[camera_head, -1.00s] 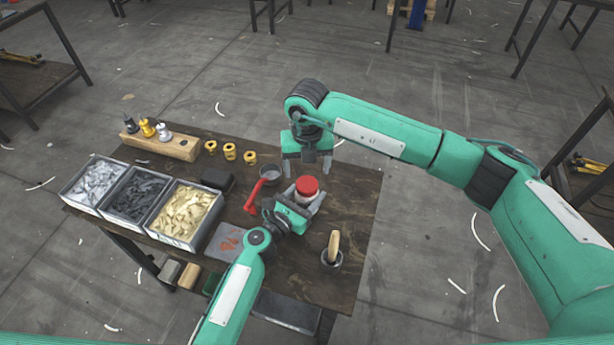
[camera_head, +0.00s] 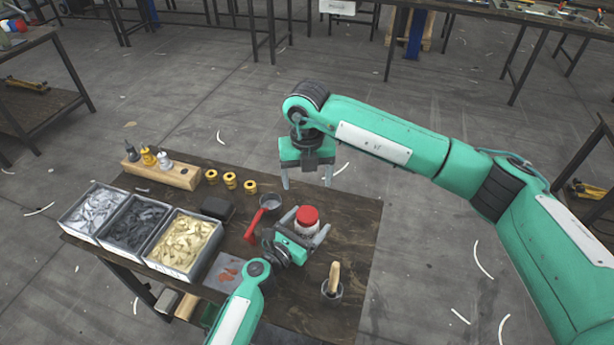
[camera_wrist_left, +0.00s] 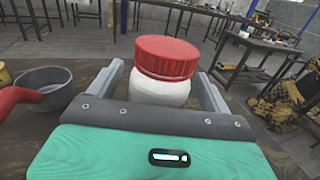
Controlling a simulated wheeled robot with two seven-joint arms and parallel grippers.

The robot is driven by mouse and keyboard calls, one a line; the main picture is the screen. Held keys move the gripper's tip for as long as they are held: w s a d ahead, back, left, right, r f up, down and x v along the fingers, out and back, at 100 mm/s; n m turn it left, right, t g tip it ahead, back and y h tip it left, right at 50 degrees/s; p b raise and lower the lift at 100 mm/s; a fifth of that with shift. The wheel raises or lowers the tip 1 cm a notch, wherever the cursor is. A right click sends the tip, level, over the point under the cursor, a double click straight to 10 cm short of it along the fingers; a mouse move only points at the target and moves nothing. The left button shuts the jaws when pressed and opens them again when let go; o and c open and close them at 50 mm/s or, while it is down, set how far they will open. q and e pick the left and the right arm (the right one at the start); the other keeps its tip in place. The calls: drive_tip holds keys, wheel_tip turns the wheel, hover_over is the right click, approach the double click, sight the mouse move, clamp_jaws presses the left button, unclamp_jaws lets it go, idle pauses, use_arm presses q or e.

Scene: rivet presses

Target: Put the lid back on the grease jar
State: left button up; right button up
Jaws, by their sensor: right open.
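The grease jar (camera_head: 304,229) is a white jar near the right part of the table, with the red lid (camera_head: 307,215) on its top. The lid (camera_wrist_left: 167,57) and jar (camera_wrist_left: 163,92) also show in the left wrist view, with the lid covering the mouth. Whether it is screwed tight I cannot tell. My left gripper (camera_head: 308,223) has its fingers on both sides of the jar body, shut on it. Their contact faces are partly hidden. My right gripper (camera_head: 307,186) is open and empty, behind and above the jar, clear of the lid.
A grey pan with a red handle (camera_head: 252,228) lies left of the jar. A cup with a wooden-handled tool (camera_head: 333,282) stands in front. Three parts bins (camera_head: 150,256), yellow spools (camera_head: 230,181) and a wooden block with bottles (camera_head: 160,173) are to the left. The table's right side is bare.

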use_arm(q)
drive_tip(key=b+v, duration=0.2)
drive_tip(key=v, duration=1)
drive_tip(key=shift+s+a+f, duration=0.1)
drive_tip(key=shift+s+a, duration=0.1)
drive_tip(key=shift+s, duration=0.05)
drive_tip(key=shift+s+a, duration=0.35)
drive_tip(key=shift+s, duration=0.15)
